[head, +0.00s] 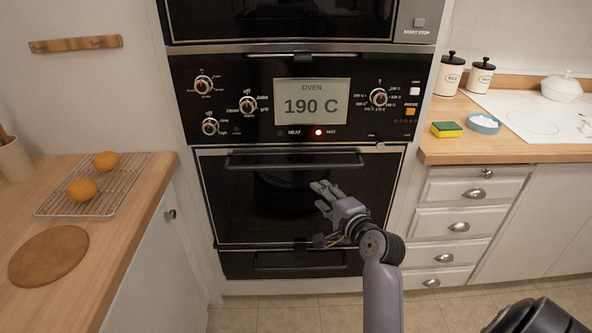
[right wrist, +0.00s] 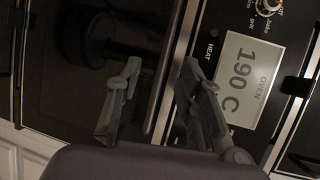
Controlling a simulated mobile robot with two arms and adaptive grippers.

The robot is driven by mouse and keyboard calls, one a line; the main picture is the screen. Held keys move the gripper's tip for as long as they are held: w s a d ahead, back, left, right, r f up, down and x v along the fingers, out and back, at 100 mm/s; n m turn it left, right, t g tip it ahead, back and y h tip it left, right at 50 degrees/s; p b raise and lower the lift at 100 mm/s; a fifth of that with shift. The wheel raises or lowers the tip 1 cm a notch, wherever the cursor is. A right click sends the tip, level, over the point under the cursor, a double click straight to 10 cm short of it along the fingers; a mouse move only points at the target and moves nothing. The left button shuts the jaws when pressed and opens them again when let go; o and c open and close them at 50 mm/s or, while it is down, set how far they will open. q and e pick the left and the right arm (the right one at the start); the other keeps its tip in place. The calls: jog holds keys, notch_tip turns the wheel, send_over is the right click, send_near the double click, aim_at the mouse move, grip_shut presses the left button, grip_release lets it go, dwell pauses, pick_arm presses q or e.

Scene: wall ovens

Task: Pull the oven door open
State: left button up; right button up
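The black oven door (head: 235,205) is shut below the control panel. Its dark horizontal handle (head: 293,160) runs along the top of the door. My right gripper (head: 325,191) is in front of the door, overlapping the glass below the right half of the handle in the head view. In the right wrist view its two fingers (right wrist: 160,68) are spread apart with nothing clearly held between them. The dark door and panel trim show behind them, and I cannot tell the exact gap to the handle. My left gripper is not in view.
The control panel display (head: 311,102) reads 190 C, with a red light lit. A wooden counter with a wire rack (head: 110,190) and oranges stands left. A right counter (head: 540,153) sits over drawers (head: 455,222). Floor shows below the oven.

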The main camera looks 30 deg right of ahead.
aim_at(297, 169)
jog(key=x, duration=0.5)
jog(key=r+x, duration=0.1)
jog(key=x, duration=1)
jog(key=shift+w+d+r, duration=0.3)
jog(key=shift+w+d, duration=0.05)
jog(key=shift+w, duration=0.2)
grip_shut()
